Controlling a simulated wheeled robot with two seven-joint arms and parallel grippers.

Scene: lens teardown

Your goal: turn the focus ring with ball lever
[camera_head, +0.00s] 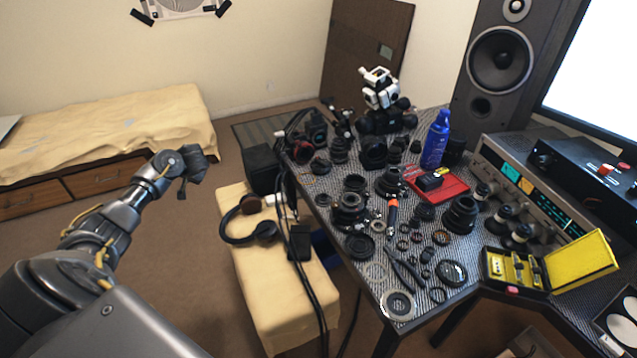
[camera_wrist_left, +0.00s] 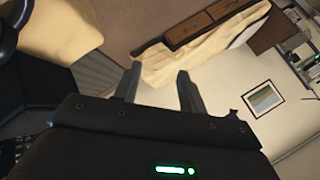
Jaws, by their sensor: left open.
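A dark lens assembly (camera_head: 350,212) with rings and small knobs stands on the near left part of the work table. Which of its rings is the focus ring, and where its ball lever is, are too small to tell. My left gripper (camera_head: 183,191) is over the floor left of the table, well apart from the lens parts. In the left wrist view its two fingers (camera_wrist_left: 157,87) are apart with nothing between them. That view is tilted and shows the room, not the lens. My right gripper is in neither view.
The table (camera_head: 345,253) is crowded with lens barrels, loose rings, pliers (camera_head: 405,272) and an orange-handled screwdriver (camera_head: 392,213). A blue spray can (camera_head: 435,140) and a red tray (camera_head: 452,187) stand farther back. A bench (camera_head: 255,290) with headphones (camera_head: 262,232) lies between my left arm and the table.

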